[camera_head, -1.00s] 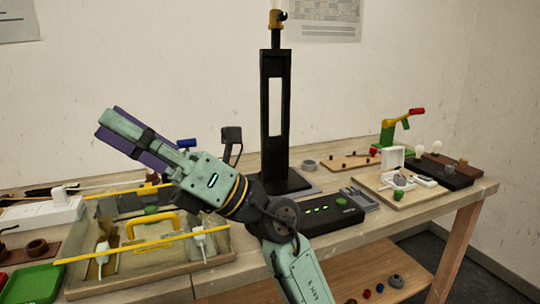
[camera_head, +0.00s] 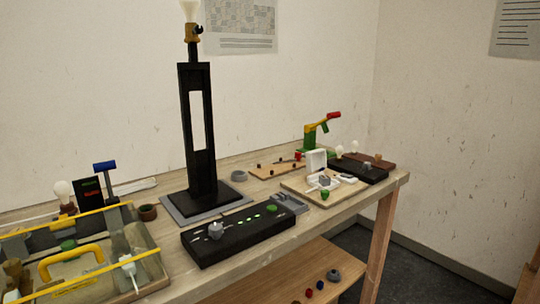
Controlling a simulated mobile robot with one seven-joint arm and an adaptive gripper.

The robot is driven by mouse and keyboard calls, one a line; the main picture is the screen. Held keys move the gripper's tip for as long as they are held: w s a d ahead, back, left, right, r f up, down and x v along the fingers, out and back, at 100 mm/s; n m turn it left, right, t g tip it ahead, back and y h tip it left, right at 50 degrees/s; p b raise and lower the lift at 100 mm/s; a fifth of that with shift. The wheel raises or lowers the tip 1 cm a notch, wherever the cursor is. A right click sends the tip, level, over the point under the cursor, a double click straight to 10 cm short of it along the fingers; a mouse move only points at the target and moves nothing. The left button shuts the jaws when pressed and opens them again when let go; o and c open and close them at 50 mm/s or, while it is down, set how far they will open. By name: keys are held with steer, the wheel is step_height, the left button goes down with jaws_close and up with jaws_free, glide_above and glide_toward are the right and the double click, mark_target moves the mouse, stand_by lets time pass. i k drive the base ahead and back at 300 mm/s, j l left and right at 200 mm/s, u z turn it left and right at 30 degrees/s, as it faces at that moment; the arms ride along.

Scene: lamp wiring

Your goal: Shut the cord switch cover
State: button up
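The cord switch, a small white box (camera_head: 324,183), sits on a light wooden board (camera_head: 297,188) at the right part of the bench. Its white cover (camera_head: 316,160) stands upright at the back of the box, so the box is open. Small grey parts show inside, too small to tell apart. A white piece (camera_head: 348,178) lies to its right. My gripper and arm are not in view.
A black lamp stand (camera_head: 196,130) rises left of centre. A black box with green lights (camera_head: 238,234) lies in front of it. A transparent bin with a yellow handle (camera_head: 140,250) is at left. A green and red clamp-like tool (camera_head: 312,136) stands behind the board.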

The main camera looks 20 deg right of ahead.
mark_target(316, 159)
steer(key=i+l+u, duration=0.1)
steer(key=l+u, duration=0.65)
steer(key=l, duration=0.25)
steer(key=l+u, duration=0.2)
steer(key=l, duration=1)
steer(key=i+l, duration=0.15)
steer(key=l, duration=0.15)
steer(key=i+l, duration=0.1)
steer(key=l, duration=0.15)
steer(key=i+l, duration=0.15)
steer(key=l, duration=0.15)
